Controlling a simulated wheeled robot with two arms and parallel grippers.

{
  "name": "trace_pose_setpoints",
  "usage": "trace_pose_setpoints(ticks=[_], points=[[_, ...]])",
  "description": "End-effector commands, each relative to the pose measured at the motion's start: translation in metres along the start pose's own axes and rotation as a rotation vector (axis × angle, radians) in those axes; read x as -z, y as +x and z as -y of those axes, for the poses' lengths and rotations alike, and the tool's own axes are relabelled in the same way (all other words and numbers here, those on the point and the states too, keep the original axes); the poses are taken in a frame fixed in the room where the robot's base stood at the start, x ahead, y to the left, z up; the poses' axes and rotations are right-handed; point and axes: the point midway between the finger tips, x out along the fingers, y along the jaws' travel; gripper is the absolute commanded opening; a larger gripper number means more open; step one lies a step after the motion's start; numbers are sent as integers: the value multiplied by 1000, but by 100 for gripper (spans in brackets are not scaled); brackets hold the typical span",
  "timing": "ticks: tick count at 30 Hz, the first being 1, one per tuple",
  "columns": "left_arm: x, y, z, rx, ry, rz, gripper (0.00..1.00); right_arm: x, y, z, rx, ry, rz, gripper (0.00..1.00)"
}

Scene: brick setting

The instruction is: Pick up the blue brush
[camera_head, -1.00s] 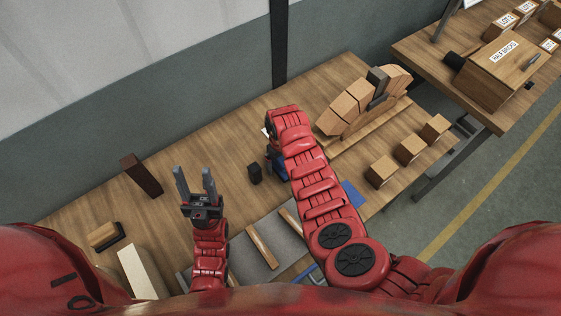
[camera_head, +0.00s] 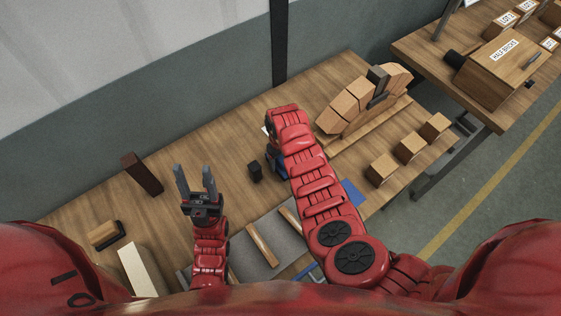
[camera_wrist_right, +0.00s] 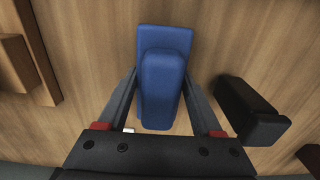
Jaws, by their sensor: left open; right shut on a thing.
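The blue brush (camera_wrist_right: 160,75) lies in the middle of the right wrist view, its raised handle along a wider blue base over the wooden table. My right gripper (camera_wrist_right: 160,88) is shut on it, one dark finger at each side. In the head view only a bit of blue (camera_head: 280,165) shows beside my right arm, which hides most of that gripper and the brush. I cannot tell whether the brush touches the table. My left gripper (camera_head: 194,170) is open and empty, fingers pointing up the picture, at the left of the table.
A small black block (camera_head: 255,172) stands close to the brush, and shows in the wrist view (camera_wrist_right: 250,112). A brick arch (camera_head: 350,110) stands behind right, with several bricks (camera_head: 410,148) beside it. A dark upright block (camera_head: 142,174) stands left. The back middle of the table is clear.

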Motion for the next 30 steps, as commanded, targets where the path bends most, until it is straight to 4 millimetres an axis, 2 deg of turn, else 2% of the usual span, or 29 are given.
trace_pose_setpoints(ticks=[8, 14, 26, 28, 30], points=[[0, -2, 0, 0, 0, 0, 50, 1, -3, -1, 0, 1, -2, 2], [-1, -7, 0, 0, 0, 0, 50, 2, -16, -1, 0, 0, -5, 2], [-6, -33, -2, 0, 0, 0, 50, 1, -72, -1, -1, 0, -4, 2], [-4, -23, -1, 0, 0, 0, 50, 1, -89, 0, -2, -2, -5, 2], [-3, -20, -1, 0, 0, 0, 50, 1, -96, 0, -1, -1, -3, 2]])
